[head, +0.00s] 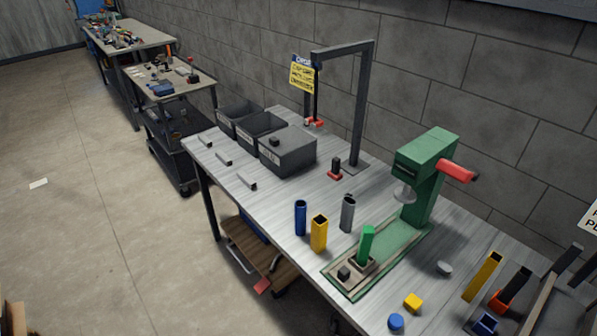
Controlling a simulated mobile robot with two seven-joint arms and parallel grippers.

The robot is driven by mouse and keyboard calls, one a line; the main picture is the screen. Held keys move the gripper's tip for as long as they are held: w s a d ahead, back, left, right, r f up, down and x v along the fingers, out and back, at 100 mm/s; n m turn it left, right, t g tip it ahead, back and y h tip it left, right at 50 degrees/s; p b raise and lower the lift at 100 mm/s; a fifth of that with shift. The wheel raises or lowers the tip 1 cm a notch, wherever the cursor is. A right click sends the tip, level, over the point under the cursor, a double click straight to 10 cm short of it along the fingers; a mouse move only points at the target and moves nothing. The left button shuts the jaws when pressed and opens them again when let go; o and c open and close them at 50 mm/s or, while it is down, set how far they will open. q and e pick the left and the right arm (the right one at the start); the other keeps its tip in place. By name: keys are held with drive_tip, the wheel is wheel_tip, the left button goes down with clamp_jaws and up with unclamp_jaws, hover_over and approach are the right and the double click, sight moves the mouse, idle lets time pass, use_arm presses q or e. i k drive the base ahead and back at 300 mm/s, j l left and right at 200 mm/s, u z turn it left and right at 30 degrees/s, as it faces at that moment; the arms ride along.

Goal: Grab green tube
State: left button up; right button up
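The green tube (366,245) stands upright on the base plate of the green press (428,180), in or on a small holder near the plate's front left end. A small dark block (344,273) sits on the plate beside it. A blue tube (300,218), a yellow square tube (319,234) and a grey tube (347,214) stand upright on the table to its left and behind. Neither of my grippers shows in the head view.
The grey workbench (285,205) runs along a block wall. Dark bins (288,152) and a metal frame with a yellow sign (302,75) stand at the back.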

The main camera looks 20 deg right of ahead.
sight(364, 244)
drive_tip(key=z, duration=2.2)
drive_tip(key=i+j, duration=0.1)
drive_tip(key=j, duration=1.95)
drive_tip(key=i, duration=0.05)
